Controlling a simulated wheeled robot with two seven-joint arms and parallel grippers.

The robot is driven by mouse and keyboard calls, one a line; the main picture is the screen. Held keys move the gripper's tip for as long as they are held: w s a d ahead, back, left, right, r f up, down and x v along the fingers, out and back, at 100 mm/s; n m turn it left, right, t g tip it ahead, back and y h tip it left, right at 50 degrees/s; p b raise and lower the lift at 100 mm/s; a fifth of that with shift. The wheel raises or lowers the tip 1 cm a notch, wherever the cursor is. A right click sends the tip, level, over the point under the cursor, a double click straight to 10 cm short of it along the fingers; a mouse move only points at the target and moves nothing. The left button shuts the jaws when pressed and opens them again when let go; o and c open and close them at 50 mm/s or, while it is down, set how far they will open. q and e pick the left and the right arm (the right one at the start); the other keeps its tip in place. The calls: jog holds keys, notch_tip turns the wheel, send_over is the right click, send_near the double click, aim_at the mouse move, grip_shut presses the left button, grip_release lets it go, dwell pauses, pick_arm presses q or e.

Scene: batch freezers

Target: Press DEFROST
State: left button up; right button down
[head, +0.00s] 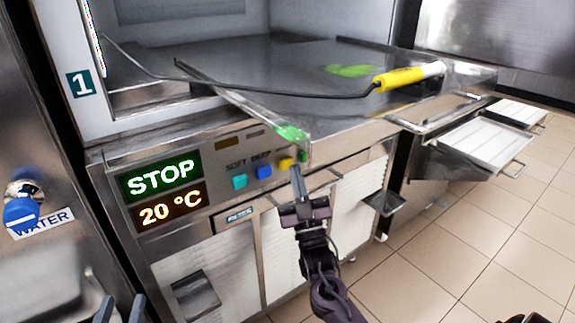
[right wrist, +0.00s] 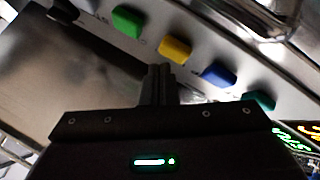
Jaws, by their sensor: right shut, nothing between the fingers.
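A row of coloured buttons sits on the steel front panel of machine 1: teal (head: 239,181), blue (head: 264,172), yellow (head: 286,163) and green (head: 303,157). The small labels above them are too blurred to read surely. My right gripper (head: 297,172) is shut and empty, its tips close by the yellow and green buttons. In the right wrist view its tips (right wrist: 160,70) are beside the yellow button (right wrist: 174,49), with the green button (right wrist: 128,20) further up left; contact cannot be told. My left gripper (head: 121,309) is open at the lower left, partly cut off.
The display (head: 160,190) reads STOP and 20 °C. A yellow-handled probe (head: 408,77) with a dark cable lies on the steel top above the buttons. A blue WATER knob (head: 20,212) is at the left. White trays (head: 485,143) jut out at the right.

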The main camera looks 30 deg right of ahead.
jog(key=shift+w, duration=0.25)
jog(key=shift+w, duration=0.5)
dwell(0.7)
jog(key=shift+s, duration=0.15)
jog(key=shift+s+p, duration=0.35)
jog(key=shift+s, duration=0.45)
jog(key=s, duration=0.1)
jog(key=s+p, duration=0.1)
jog(key=s, duration=0.1)
jog(key=s+p, duration=0.1)
jog(key=s, duration=0.1)
jog(key=shift+d, duration=0.25)
dwell(0.8)
